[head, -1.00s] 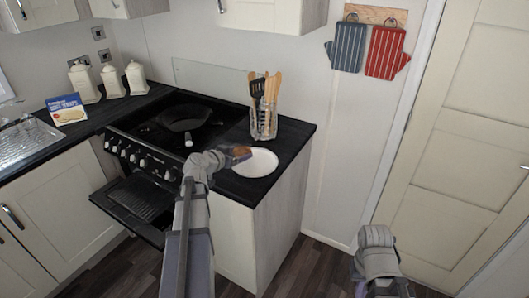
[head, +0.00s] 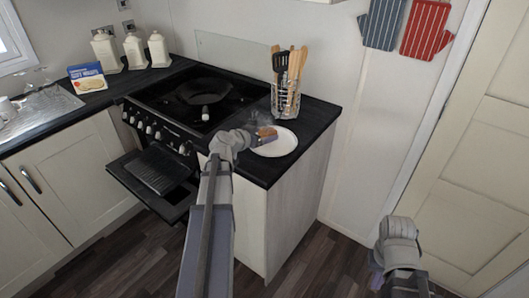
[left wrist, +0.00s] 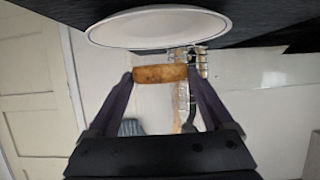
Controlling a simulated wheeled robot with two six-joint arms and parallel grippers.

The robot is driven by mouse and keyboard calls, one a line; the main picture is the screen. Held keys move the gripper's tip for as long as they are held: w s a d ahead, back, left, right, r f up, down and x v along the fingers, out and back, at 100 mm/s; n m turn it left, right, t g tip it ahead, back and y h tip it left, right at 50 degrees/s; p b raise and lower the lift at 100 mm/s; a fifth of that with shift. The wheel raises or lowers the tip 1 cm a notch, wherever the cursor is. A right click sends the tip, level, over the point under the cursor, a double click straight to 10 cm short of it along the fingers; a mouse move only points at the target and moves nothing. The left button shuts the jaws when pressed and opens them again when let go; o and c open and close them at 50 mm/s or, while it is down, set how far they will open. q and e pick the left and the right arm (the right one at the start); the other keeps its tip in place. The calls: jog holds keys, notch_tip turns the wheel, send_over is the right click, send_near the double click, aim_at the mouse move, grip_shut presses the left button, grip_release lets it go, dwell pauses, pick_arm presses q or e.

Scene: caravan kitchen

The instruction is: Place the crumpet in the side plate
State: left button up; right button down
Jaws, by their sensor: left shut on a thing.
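The crumpet (head: 267,132) is a small golden-brown piece held in my left gripper (head: 262,136). In the left wrist view the crumpet (left wrist: 160,74) sits between the two fingertips of the left gripper (left wrist: 160,76), which are shut on it. The side plate (head: 280,147) is round and white and lies on the dark worktop. In the head view the crumpet overlaps the plate's back left part; its height above the plate is hard to tell. The plate's rim (left wrist: 158,13) also shows in the wrist view, apart from the crumpet. My right gripper (head: 376,270) is low at right, its fingers barely visible.
A wire holder with utensils (head: 286,98) stands just behind the plate. A black hob with a pan (head: 204,91) is to the left, above an open oven door (head: 155,172). A biscuit box (head: 87,77) and white canisters (head: 133,50) stand further left.

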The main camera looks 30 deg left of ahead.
aim_at(264, 150)
pick_arm(q)
jog(key=shift+f+b, duration=2.1)
jog(key=shift+f, duration=0.5)
jog(key=shift+r, duration=0.15)
jog(key=o, duration=1.2)
jog(key=shift+o, duration=0.2)
